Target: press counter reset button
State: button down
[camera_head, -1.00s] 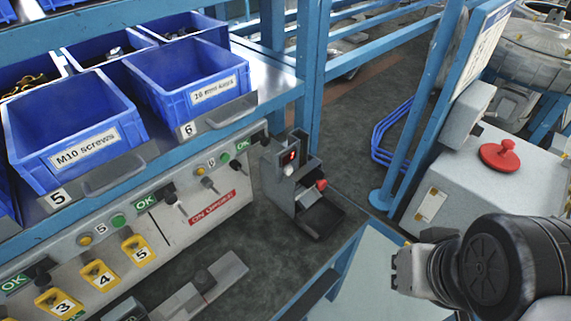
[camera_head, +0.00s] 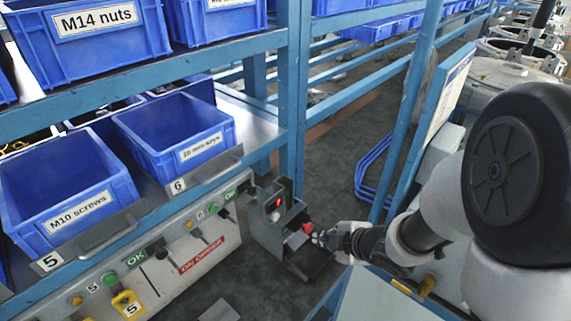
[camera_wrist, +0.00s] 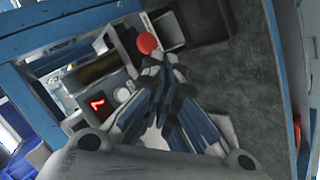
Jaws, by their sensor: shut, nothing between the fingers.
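The counter (camera_head: 268,215) is a grey box with a lit red display (camera_head: 274,204) at the end of the bench. In the wrist view the display (camera_wrist: 97,104) shows one red digit, and a round white button (camera_wrist: 122,94) sits beside it. A red round knob (camera_head: 307,229) sticks out from the counter's tray side; it also shows in the wrist view (camera_wrist: 147,42). Which of the two is the reset button is not labelled. My gripper (camera_head: 320,236) is shut and empty, just right of the red knob. In the wrist view its fingertips (camera_wrist: 167,68) lie just below the knob; contact cannot be told.
Blue bins (camera_head: 65,195) stand on the shelf at left, above a panel with an OK label (camera_head: 137,256). A blue post (camera_head: 293,100) rises behind the counter. A grey cabinet (camera_head: 440,150) stands at right. Dark floor (camera_head: 345,150) is open behind.

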aim_at(276, 216)
jog(key=shift+s+a+f+n+y, duration=0.15)
jog(key=shift+a+f+n+y, duration=0.1)
jog(key=shift+a, duration=0.15)
jog(key=shift+s+a+f+n+y, duration=0.15)
jog(key=shift+a+n+y, duration=0.1)
jog(key=shift+a, duration=0.1)
jog(key=shift+w+a, duration=0.9)
jog(key=shift+a, duration=0.25)
jog(key=shift+w+a, duration=0.95)
jog(key=shift+a, duration=0.2)
jog(key=shift+w+a, duration=0.9)
jog(key=shift+a, duration=0.25)
jog(key=shift+w+a, duration=0.25)
jog(key=shift+a, duration=0.1)
jog(key=shift+w+a, duration=0.25)
jog(key=shift+s+d, duration=0.55)
jog(key=shift+d, duration=0.05)
